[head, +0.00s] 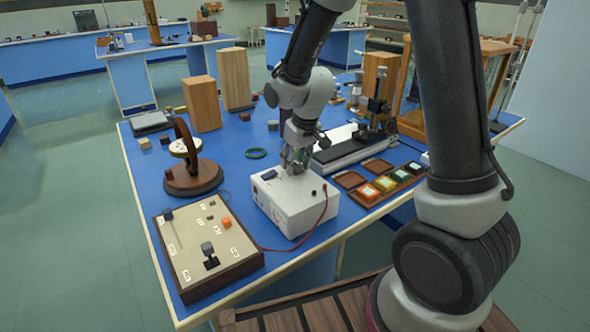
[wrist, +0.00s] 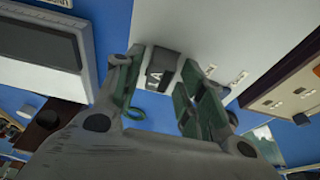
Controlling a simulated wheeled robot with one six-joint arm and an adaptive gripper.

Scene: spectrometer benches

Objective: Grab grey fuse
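My gripper (head: 296,160) points down over the top of a white box (head: 292,203) in the middle of the blue bench. In the wrist view its two fingers (wrist: 162,85) stand apart. A small dark grey block with a pale lettered face (wrist: 162,66), which looks like the grey fuse, shows between and beyond the fingertips, against the white surface. I cannot tell whether either finger touches it.
A wooden-framed panel (head: 180,262) with a grey block, an orange block (head: 226,223) and a lever stands front left. A red lead runs from the white box. A wheel on a round base (head: 193,178) stands left; colored trays (head: 385,184) and a long black instrument lie right.

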